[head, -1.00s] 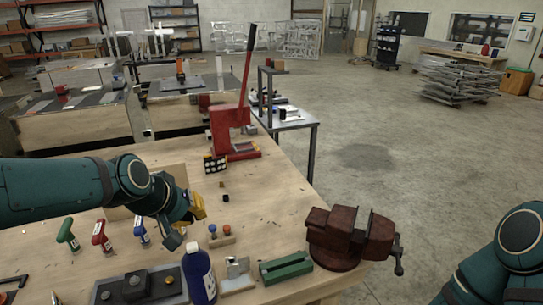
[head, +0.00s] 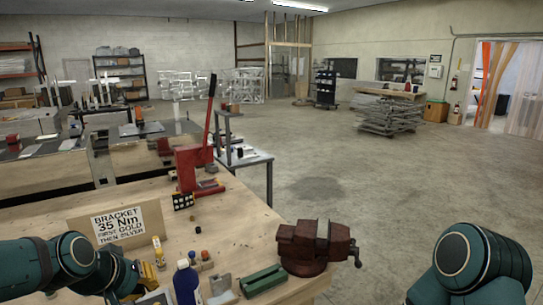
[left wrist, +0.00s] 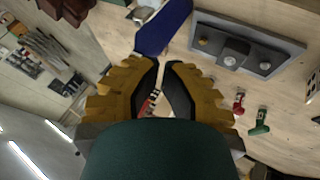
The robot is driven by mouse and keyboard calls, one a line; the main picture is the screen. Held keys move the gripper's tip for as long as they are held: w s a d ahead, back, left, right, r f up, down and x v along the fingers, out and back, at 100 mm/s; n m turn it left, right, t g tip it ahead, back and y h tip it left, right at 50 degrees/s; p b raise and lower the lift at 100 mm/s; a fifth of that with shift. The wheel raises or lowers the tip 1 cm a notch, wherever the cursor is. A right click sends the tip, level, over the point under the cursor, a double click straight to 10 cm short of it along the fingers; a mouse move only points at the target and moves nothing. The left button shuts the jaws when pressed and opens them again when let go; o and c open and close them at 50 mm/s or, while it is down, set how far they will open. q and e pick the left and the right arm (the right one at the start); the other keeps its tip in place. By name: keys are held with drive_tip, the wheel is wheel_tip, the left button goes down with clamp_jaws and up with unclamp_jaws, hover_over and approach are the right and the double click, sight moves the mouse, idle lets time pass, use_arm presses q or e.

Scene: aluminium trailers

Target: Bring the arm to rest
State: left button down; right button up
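My left arm comes in low at the left of the head view, with its gripper (head: 150,280) over the near left of the workbench (head: 240,228). In the left wrist view its yellow-and-black fingers (left wrist: 162,66) have tips close together with a narrow gap. I see nothing clearly held and cannot tell whether they are shut. A yellow-handled tool (head: 158,250) stands just beyond the gripper. A blue bottle (head: 187,284) stands to its right. Part of my right arm (head: 472,265) shows at the lower right; its gripper is out of view.
A sign reading "BRACKET 35 Nm" (head: 118,224) stands behind the gripper. A red press (head: 192,165), dark red vise (head: 312,246) and green block (head: 263,279) are on the bench. The left wrist view shows a grey fixture plate (left wrist: 250,45), red tool (left wrist: 239,101) and green tool (left wrist: 260,122).

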use_arm(q)
drive_tip(key=d+f+m+g, duration=0.1)
drive_tip(key=d+f, duration=0.2)
drive_tip(key=f, duration=0.4)
drive_tip(key=d+f+g+h, duration=0.1)
drive_tip(key=d+f, duration=0.2)
drive_tip(key=f, duration=0.4)
drive_tip(key=d+f+m+g, duration=0.1)
drive_tip(key=d+f, duration=0.2)
drive_tip(key=f, duration=0.4)
drive_tip(key=s+d+f+g, duration=0.1)
drive_tip(key=s+d+f, duration=0.2)
drive_tip(key=s+f, duration=0.2)
drive_tip(key=s+d+f+m+g, duration=0.1)
drive_tip(key=s+d+f, duration=0.2)
drive_tip(key=f, duration=0.5)
drive_tip(key=shift+s+d+f+b, duration=0.35)
drive_tip(key=shift+s+f, duration=0.05)
drive_tip(key=shift+s, duration=0.45)
use_arm(e)
drive_tip(key=shift+w+d+f, duration=0.1)
drive_tip(key=shift+w+f, duration=0.2)
drive_tip(key=shift+w, duration=0.25)
drive_tip(key=shift+w+d+f, duration=0.1)
drive_tip(key=shift+w+f, duration=0.15)
drive_tip(key=shift+w, duration=0.25)
